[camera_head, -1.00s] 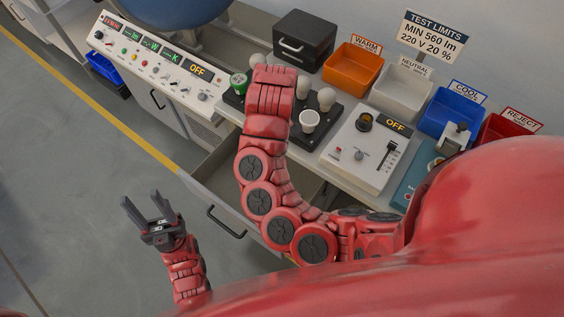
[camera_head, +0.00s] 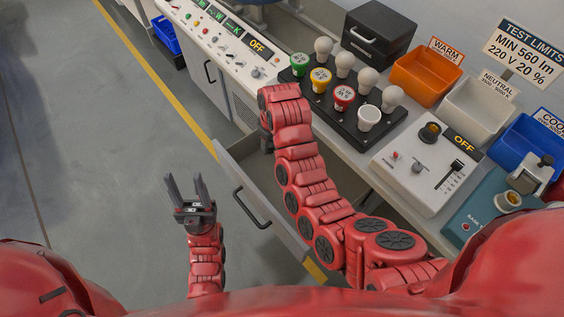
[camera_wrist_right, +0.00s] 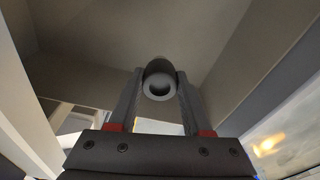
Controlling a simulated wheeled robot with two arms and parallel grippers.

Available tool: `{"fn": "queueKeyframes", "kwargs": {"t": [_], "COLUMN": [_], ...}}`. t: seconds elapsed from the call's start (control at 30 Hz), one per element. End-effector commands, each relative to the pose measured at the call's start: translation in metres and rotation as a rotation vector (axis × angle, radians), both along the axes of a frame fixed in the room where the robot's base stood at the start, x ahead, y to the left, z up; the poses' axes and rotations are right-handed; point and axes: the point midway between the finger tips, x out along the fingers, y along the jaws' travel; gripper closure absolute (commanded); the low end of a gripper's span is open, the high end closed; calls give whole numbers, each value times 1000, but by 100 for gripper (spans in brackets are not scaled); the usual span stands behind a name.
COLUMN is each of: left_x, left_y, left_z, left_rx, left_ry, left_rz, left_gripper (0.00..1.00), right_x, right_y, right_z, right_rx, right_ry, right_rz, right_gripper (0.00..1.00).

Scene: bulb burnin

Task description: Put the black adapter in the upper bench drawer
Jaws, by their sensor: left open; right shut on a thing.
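The upper bench drawer (camera_head: 278,215) is pulled open under the bench, with its dark handle on the front panel. My right gripper (camera_head: 266,140) is mostly hidden behind its own arm in the head view, low over the drawer's far end. In the right wrist view my right gripper (camera_wrist_right: 160,100) is shut on a dark round piece with a hollow end, the black adapter (camera_wrist_right: 159,68). Grey-brown panels (camera_wrist_right: 95,40) surround it there; whether it touches them I cannot tell. My left gripper (camera_head: 188,188) is open and empty, over the floor left of the drawer.
On the bench stand a black rack (camera_head: 345,118) of bulbs, a grey dimmer box (camera_head: 405,170), a control console (camera_head: 225,45) and a black case (camera_head: 378,38). Orange (camera_head: 425,80), white (camera_head: 475,110) and blue bins line the back.

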Motion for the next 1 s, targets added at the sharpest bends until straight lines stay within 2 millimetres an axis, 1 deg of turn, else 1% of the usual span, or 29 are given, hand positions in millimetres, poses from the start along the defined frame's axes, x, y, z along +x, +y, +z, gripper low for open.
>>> {"fn": "queueKeyframes", "kwargs": {"t": [0.03, 0.1, 0.27, 0.43, 0.5, 0.7, 0.83, 0.87, 0.9, 1.0], "left_x": [0, 0, 0, 0, 0, 0, 0, 0, 0, 0], "left_y": [0, 0, 0, 0, 0, 0, 0, 0, 0, 0], "left_z": [7, 8, 11, 13, 13, 13, 11, 12, 12, 12], "left_rx": [0, 0, 0, 0, 0, 0, 0, 0, 0, 0], "left_ry": [-2, -3, -2, -2, -2, -2, -2, -2, -2, -2], "left_rz": [0, 0, 0, 0, 0, 0, 0, 0, 0, 0], "left_gripper": [50, 50, 50, 50, 50, 50, 50, 50, 50, 50], "right_x": [-2, -2, -1, -1, -1, -1, -1, -1, -1, -1], "right_y": [-1, 0, -1, -1, -1, 0, 0, 0, 0, 0], "right_z": [-8, -20, -36, -59, -63, -63, -67, -66, -66, -66], "right_rx": [-1, -1, 1, -1, 0, 1, 1, 1, 1, 1], "right_ry": [8, 9, 4, 4, 4, 1, 1, 1, 1, 1], "right_rz": [-1, 1, -3, -3, -2, -2, -2, -2, -2, -2], "right_gripper": [100, 100, 100, 100, 100, 100, 100, 46, 38, 21]}}
